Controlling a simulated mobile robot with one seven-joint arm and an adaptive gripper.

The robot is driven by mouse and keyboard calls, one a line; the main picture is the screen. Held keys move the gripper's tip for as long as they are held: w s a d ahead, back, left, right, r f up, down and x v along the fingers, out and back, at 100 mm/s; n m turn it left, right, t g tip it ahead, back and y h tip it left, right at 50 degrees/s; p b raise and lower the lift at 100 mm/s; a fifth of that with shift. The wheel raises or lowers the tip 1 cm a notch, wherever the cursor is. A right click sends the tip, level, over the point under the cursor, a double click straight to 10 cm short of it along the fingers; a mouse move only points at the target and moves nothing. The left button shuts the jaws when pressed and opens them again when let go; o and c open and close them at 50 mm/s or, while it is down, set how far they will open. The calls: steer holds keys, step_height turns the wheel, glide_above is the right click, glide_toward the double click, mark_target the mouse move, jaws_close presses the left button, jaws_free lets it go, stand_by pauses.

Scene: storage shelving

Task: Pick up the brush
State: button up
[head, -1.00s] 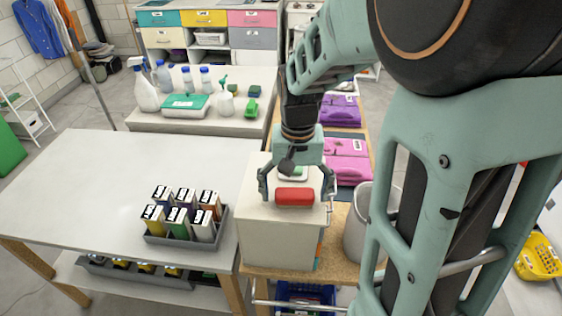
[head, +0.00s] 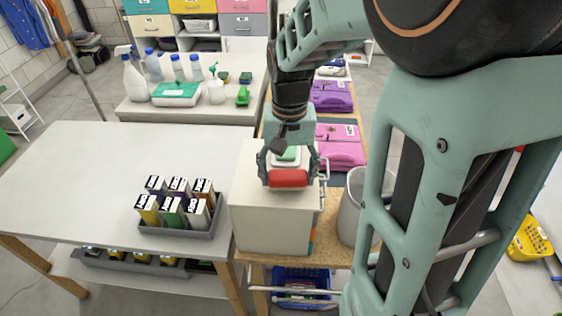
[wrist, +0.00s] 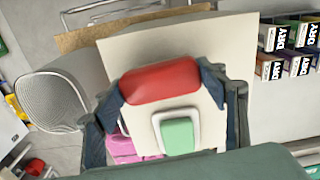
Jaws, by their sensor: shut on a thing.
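The brush (head: 288,178) shows as a red, rounded block above the top of a white box. My gripper (head: 289,179) reaches down from above and is shut on its two ends. In the wrist view the red brush (wrist: 160,81) spans between my fingertips (wrist: 162,84), one at each end. The brush's underside is hidden, and I cannot tell whether it still touches the box top.
The white box (head: 270,225) also bears a white dish with a green block (wrist: 178,135), close beside the brush. A grey bin (head: 351,213) stands to the right. Packs in a grey tray (head: 190,231) sit left on the white table (head: 80,185), otherwise clear.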

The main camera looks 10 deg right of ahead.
steer(key=w+d+r+b, duration=0.1)
steer(key=w+d+r, duration=0.5)
steer(key=d+r, duration=0.5)
steer(key=shift+d+r, duration=0.35)
steer(key=shift+d, duration=0.5)
steer(key=o, duration=0.5)
steer(key=shift+c, duration=0.2)
steer(key=c, duration=0.3)
steer(key=shift+a, duration=0.1)
steer(key=shift+c, duration=0.2)
steer(key=shift+w+a, duration=0.1)
